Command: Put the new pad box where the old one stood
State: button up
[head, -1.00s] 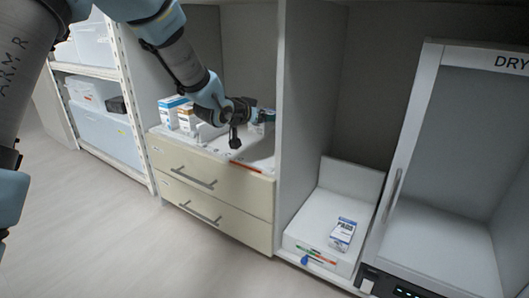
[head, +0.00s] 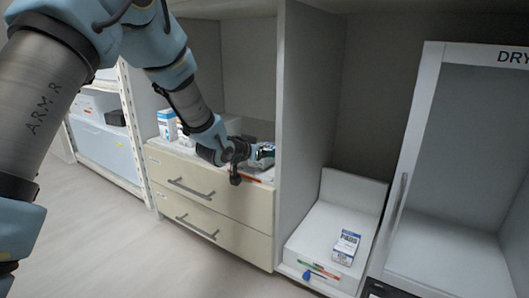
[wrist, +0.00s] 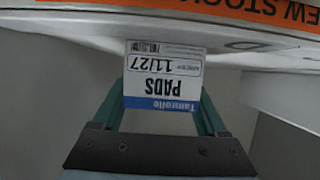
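A white and blue pad box (wrist: 163,75), marked PADS and 11/27, is between the two green fingers of my gripper (wrist: 163,100) in the wrist view, its print upside down. The fingers lie against its sides, shut on it. In the head view my gripper (head: 262,153) is over the front right of the drawer unit's top, with the box partly hidden. Another white and blue pad box (head: 346,247) lies on the white stand (head: 318,235) in the middle bay, near its front right.
A drawer unit (head: 205,200) stands left of a grey divider (head: 303,130). Another box (head: 167,124) stands on its top at the left. An orange NEW STOCK label (wrist: 230,8) is close above the held box. A drying cabinet (head: 455,160) stands right.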

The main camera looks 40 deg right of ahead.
jog(key=o, duration=0.3)
jog(key=shift+o, duration=0.2)
jog(key=shift+r, duration=0.3)
jog(key=p+v, duration=0.5)
jog(key=v, duration=0.5)
jog(key=shift+a+r, duration=0.15)
jog(key=shift+v, duration=0.75)
